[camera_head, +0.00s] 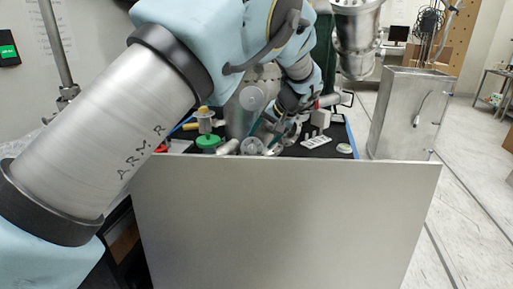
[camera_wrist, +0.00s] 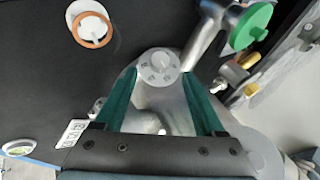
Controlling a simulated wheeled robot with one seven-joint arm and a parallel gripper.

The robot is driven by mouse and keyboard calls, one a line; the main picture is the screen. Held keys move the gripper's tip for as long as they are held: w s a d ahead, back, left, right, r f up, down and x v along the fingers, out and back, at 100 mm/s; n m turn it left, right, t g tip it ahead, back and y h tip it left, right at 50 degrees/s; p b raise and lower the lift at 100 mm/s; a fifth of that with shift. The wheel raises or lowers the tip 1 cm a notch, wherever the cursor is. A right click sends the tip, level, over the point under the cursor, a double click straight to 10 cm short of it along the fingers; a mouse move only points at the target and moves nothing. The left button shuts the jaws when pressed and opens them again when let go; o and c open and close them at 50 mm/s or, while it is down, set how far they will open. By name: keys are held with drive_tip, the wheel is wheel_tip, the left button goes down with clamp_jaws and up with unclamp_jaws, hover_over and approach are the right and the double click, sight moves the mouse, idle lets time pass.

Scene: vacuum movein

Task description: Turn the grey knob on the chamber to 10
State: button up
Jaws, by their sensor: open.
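The grey knob (camera_wrist: 158,65) shows in the wrist view as a round pale dial with small markings around a central grip. I cannot read which number it is set to. It sits on the metal chamber (camera_wrist: 145,118), which also shows in the head view (camera_head: 238,118), partly hidden by my arm. My gripper (camera_wrist: 161,78) is open, with one teal finger on each side of the knob, tips near its edge. A gap shows between the tips and the knob; I cannot tell the depth. In the head view my gripper is small and partly hidden among the metal parts.
A green round handle (camera_wrist: 252,25) on a metal pipe stands close right of the knob, with a brass fitting (camera_wrist: 248,60) below it. A large grey panel (camera_head: 290,220) stands in front.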

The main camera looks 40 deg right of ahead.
drive_tip(key=shift+v, duration=2.1)
drive_tip(key=w+a+n, duration=0.1)
drive_tip(key=w+a, duration=0.2)
drive_tip(key=a, duration=0.1)
drive_tip(key=w+a+g+p, duration=0.1)
drive_tip(key=w+a, duration=0.3)
drive_tip(key=a, duration=0.1)
drive_tip(key=w+a+r+n+g+y, duration=0.1)
drive_tip(key=w+a, duration=0.3)
drive_tip(key=a, duration=0.1)
drive_tip(key=shift+n+p, duration=0.3)
drive_tip(key=shift+p, duration=0.1)
drive_tip(key=w+a+n+g+p, duration=0.25)
drive_tip(key=a+n, duration=0.25)
drive_tip(key=a, duration=2.6)
drive_tip(key=s+a+f+n, duration=0.1)
drive_tip(key=s+a, duration=0.3)
drive_tip(key=a, duration=0.3)
drive_tip(key=s+a+f+n+g+h, duration=0.1)
drive_tip(key=s+a+n, duration=0.1)
drive_tip(key=s+a, duration=0.3)
drive_tip(key=a, duration=0.2)
drive_tip(key=shift+a+b, duration=0.3)
drive_tip(key=shift+a, duration=0.05)
